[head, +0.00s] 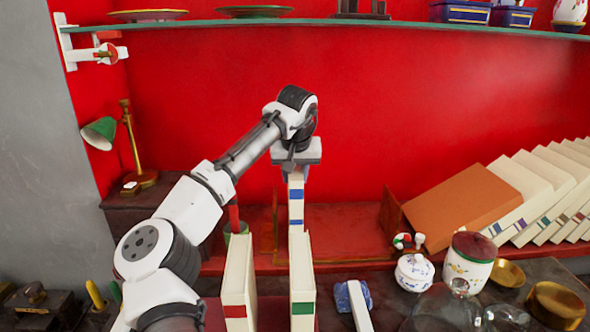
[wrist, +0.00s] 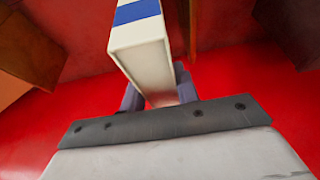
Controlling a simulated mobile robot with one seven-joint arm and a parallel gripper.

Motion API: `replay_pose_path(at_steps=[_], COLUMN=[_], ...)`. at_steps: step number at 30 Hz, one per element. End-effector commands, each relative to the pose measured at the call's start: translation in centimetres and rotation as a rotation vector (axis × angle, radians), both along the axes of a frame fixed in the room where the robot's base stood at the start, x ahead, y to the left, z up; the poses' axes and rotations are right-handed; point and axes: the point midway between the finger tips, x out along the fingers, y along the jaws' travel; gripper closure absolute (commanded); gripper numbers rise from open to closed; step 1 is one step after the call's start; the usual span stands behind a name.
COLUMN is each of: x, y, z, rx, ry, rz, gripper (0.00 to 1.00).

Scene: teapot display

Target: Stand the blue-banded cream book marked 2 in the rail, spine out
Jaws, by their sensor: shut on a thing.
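The blue-banded cream book (head: 296,208) hangs upright below my gripper (head: 297,174), its banded spine facing the head camera. No number is legible on it. In the wrist view the book (wrist: 148,55) is pinched between the two fingers of my gripper (wrist: 158,98). A dark wooden upright (head: 391,214) and a thin brass-edged one (head: 276,228) stand on the red shelf at the back; they look like the rail's ends. The held book shows just right of the thin one. Its lower end overlaps the green-banded book in the picture, so I cannot tell whether it touches anything.
A red-banded book (head: 239,285) and a green-banded book (head: 302,282) stand in front. An orange book (head: 461,207) and several cream books (head: 540,185) lean at right. Jars, including a lidded white one (head: 469,262), crowd the front right. A glass shelf (head: 350,24) runs overhead.

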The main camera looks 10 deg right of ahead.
Motion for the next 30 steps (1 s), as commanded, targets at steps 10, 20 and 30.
replay_pose_path(at_steps=[10,20,30], x=[0.01,0.01,0.02], y=[-0.01,-0.02,0.0], z=[-0.2,-0.45,-0.78], rx=[-0.001,-0.002,-0.001], ry=[-0.003,-0.002,-0.003], rz=[0.001,0.001,0.001], gripper=[1.0,1.0,0.63])
